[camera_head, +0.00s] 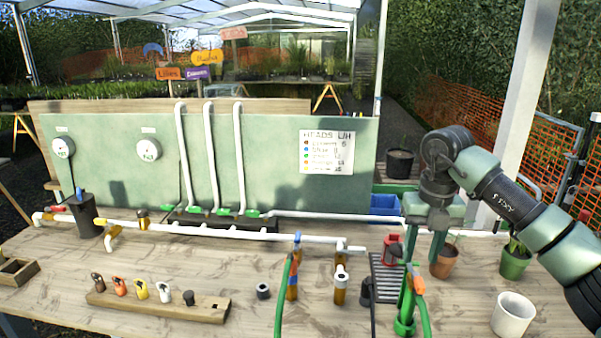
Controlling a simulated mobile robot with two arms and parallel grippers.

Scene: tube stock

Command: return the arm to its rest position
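My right arm comes in from the right edge. Its gripper (422,254) points down above the right side of the wooden table (240,272). Its two fingers stand apart, and I see nothing held between them. Below and just left of it stands a green upright pipe (405,311) with an orange-handled green hose (423,315) beside it. I cannot tell how close the fingertips are to this pipe. My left arm and gripper are not in view.
A red item (391,250), a plant in a terracotta pot (443,264), a green pot (514,264) and a white pot (513,314) stand around the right gripper. A wooden rack (160,307) with coloured heads lies front left. White pipes (200,231) cross the table.

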